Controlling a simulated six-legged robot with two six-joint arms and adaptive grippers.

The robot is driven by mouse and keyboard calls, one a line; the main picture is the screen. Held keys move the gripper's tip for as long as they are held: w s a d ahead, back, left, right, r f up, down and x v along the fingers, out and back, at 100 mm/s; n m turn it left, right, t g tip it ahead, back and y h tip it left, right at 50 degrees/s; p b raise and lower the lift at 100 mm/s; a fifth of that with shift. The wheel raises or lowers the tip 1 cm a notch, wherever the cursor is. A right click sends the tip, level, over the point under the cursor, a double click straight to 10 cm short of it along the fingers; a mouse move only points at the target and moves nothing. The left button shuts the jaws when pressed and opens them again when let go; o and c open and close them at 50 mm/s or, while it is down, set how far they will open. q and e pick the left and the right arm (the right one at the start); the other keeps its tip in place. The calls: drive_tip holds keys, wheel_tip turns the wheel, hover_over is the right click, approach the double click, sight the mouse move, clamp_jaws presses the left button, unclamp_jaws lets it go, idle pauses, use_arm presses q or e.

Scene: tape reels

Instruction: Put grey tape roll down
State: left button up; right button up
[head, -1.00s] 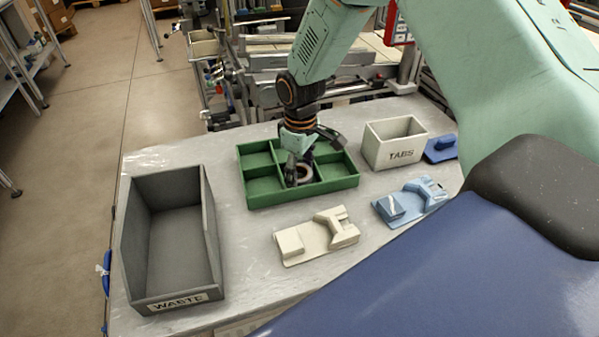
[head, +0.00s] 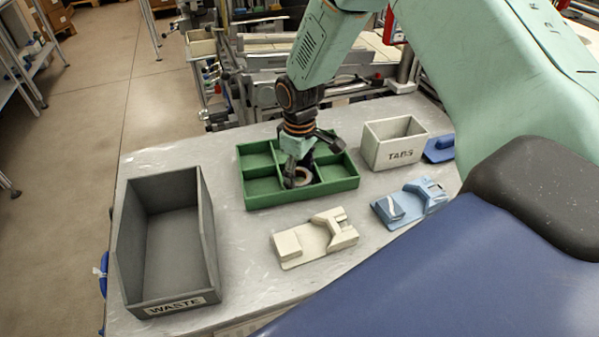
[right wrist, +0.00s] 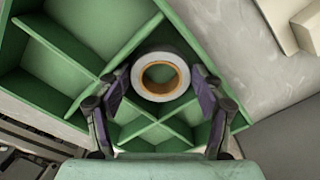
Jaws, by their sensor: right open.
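The grey tape roll (head: 303,180) has a brown core and lies in a front compartment of the green divided tray (head: 327,189). It shows as a ring in the right wrist view (right wrist: 137,82), over the tray (right wrist: 60,42). I cannot tell whether it rests fully on the compartment floor. My right gripper (head: 308,166) is open above the tray, pointing down. In the right wrist view its fingers (right wrist: 160,92) stand on either side of the roll, with a gap visible at the right. My left gripper is not in view.
A dark grey WASTE bin (head: 130,245) stands at the left of the table. A TABS box (head: 392,156) is right of the tray. A cream fixture (head: 312,242), a light blue fixture (head: 408,203) and a dark blue piece (head: 438,150) lie nearby.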

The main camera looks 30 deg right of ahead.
drive_tip(key=shift+a, duration=0.1)
wheel_tip(320, 180, up, 12)
drive_tip(key=p, duration=0.1)
idle(0.4)
